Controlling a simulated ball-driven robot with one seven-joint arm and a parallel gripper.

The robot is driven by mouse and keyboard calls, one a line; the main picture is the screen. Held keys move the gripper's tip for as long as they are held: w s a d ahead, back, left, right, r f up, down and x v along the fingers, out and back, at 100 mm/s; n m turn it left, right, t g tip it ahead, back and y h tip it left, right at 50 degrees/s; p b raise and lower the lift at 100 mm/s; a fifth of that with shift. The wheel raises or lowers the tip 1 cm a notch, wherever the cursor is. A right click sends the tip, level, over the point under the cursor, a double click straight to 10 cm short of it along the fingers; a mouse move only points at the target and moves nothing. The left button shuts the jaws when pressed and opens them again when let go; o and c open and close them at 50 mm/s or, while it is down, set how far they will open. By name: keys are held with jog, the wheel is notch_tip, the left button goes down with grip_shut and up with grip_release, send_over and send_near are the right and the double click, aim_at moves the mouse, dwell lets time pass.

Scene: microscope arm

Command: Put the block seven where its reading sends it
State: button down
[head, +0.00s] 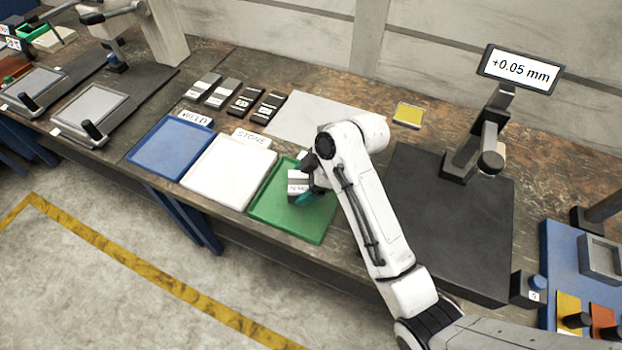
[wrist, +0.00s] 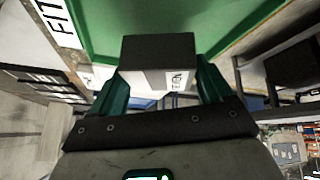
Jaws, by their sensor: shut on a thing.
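My gripper (head: 308,191) is shut on a grey block with a pale labelled side (head: 296,186), over the green tray (head: 318,228). In the wrist view the block (wrist: 157,50) sits between the teal fingers of my gripper (wrist: 160,80), and the green tray (wrist: 98,30) is beyond it. The block's label is too small to read. I cannot tell whether the block touches the tray. A card by the green tray reads FIT (wrist: 57,18). The gauge display (head: 520,69) reads +0.05 mm.
A white tray (head: 216,172) and a blue tray (head: 170,148) lie left of the green one. Several blocks (head: 243,101) stand in a row behind them. A dark gauge base (head: 450,225) is to the right. A yellow pad (head: 408,114) lies at the back.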

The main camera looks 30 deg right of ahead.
aim_at(303, 189)
jog(key=shift+w+a+f, duration=0.1)
jog(key=shift+w+f, duration=0.25)
jog(key=shift+f, duration=0.1)
jog(key=shift+f+p, duration=0.45)
jog(key=shift+f, duration=0.85)
grip_release()
jog(key=shift+s+f, duration=0.1)
jog(key=shift+f, duration=0.1)
jog(key=v, duration=1.2)
jog(key=shift+b, duration=0.3)
